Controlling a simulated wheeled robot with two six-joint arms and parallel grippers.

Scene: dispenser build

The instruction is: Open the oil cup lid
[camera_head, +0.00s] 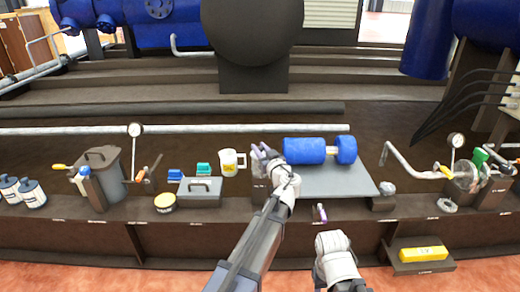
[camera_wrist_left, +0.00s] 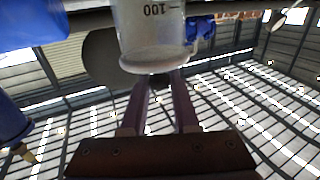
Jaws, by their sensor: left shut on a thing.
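My left gripper (camera_head: 264,153) reaches up to the bench, just left of the blue cylinder. In the left wrist view, its two purple fingers (camera_wrist_left: 158,90) are close together on a small dark part, which I cannot make out well. A translucent cup marked 100 (camera_wrist_left: 150,35) stands just past the fingertips and partly covers them. Whether it touches them is unclear. I cannot pick out an oil cup lid in either view. My right gripper (camera_head: 319,212) is low at the bench front; its small fingers do not show whether they are open.
A blue cylinder (camera_head: 305,151) lies on a grey plate (camera_head: 330,182) to the right. A white measuring jug (camera_head: 230,162), a grey box (camera_head: 199,192) and a yellow-labelled tin (camera_head: 165,203) stand left. A glass vessel with fittings (camera_head: 466,178) is far right.

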